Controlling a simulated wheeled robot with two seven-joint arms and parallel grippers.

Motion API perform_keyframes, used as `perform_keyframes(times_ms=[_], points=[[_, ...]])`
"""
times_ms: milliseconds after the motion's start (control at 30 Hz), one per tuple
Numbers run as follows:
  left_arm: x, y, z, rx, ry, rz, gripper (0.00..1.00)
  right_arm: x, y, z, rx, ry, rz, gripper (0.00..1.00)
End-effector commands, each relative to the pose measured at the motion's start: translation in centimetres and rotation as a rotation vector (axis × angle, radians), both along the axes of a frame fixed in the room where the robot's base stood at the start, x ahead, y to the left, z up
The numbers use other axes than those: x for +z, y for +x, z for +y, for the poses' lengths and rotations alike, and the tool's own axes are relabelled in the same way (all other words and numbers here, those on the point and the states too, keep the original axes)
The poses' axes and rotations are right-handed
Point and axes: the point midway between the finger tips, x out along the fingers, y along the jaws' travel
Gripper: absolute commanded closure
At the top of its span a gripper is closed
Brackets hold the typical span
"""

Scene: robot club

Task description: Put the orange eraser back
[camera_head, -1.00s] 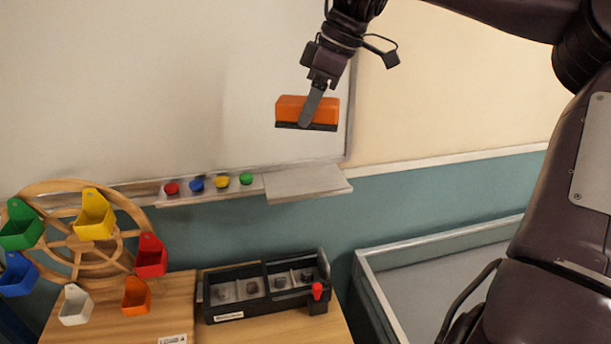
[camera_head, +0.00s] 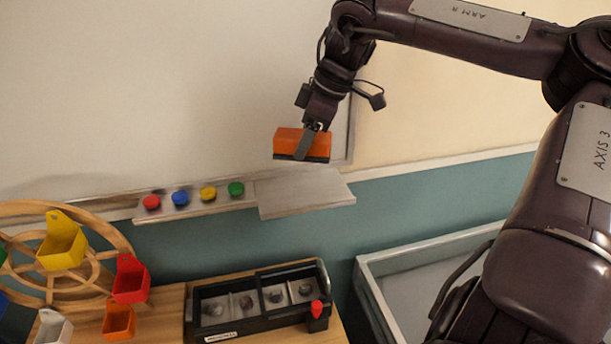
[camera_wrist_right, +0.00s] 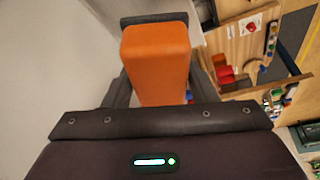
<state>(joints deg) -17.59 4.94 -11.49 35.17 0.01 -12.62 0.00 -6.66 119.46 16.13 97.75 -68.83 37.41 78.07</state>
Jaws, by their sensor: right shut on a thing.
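The orange eraser (camera_head: 291,140) with a dark underside is held in my right gripper (camera_head: 306,146), in front of the whiteboard's lower right part. It is above the bare grey ledge (camera_head: 300,194) at the right end of the whiteboard tray, with a gap between them. In the right wrist view the eraser (camera_wrist_right: 157,62) sits between the two fingers, which are shut on it. My left gripper is not in view.
Red, blue, yellow and green magnets (camera_head: 208,193) sit on the tray left of the bare ledge. Below are a wooden wheel with coloured bins (camera_head: 62,241) and a black divided box (camera_head: 262,318) on a wooden table. A grey-rimmed bin (camera_head: 372,300) stands at right.

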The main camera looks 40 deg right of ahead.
Motion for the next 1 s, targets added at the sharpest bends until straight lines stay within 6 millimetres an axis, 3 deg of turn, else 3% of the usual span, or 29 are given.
perform_keyframes(times_ms=[200, 467, 633, 1000], points=[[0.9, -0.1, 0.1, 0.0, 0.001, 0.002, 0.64, -4.3, 0.0, 0.1, 0.0, 0.003, 0.001, 0.66], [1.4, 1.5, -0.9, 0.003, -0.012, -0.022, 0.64, -6.4, 0.0, 0.0, 0.0, 0.001, 0.002, 0.66], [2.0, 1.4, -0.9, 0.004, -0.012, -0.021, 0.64, -8.9, -0.1, 0.0, 0.0, 0.002, 0.004, 0.66], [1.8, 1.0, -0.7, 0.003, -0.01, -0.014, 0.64, -9.9, 0.0, 0.0, -0.001, 0.0, 0.001, 0.66]])
